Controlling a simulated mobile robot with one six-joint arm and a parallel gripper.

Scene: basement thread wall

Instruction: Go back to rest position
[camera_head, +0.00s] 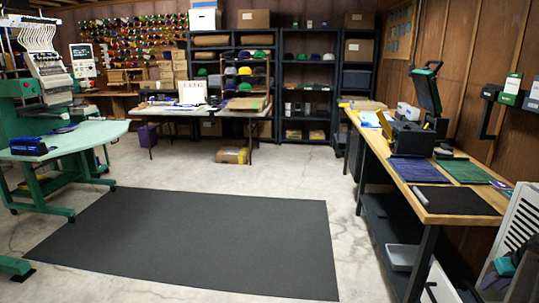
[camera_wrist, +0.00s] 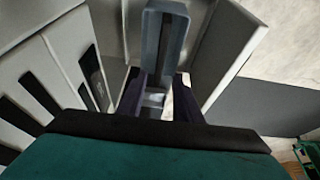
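My gripper (camera_wrist: 158,98) shows in the middle of the wrist view, behind a wide teal and black part of my own arm. Its two dark purple fingers stand apart with a gap between them. I see no object held in the gap. In the head view, teal and purple parts of my arm show at the lower right edge, beside a white slotted panel. The fingers cannot be made out clearly there. The task names no other object.
A wooden workbench (camera_head: 378,142) runs along the right wall with a heat press (camera_head: 412,138) and a black mat (camera_head: 455,200). A green embroidery machine (camera_head: 40,85) stands at the left. A dark floor mat (camera_head: 200,240) lies clear in the middle. Shelves (camera_head: 308,85) stand at the back.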

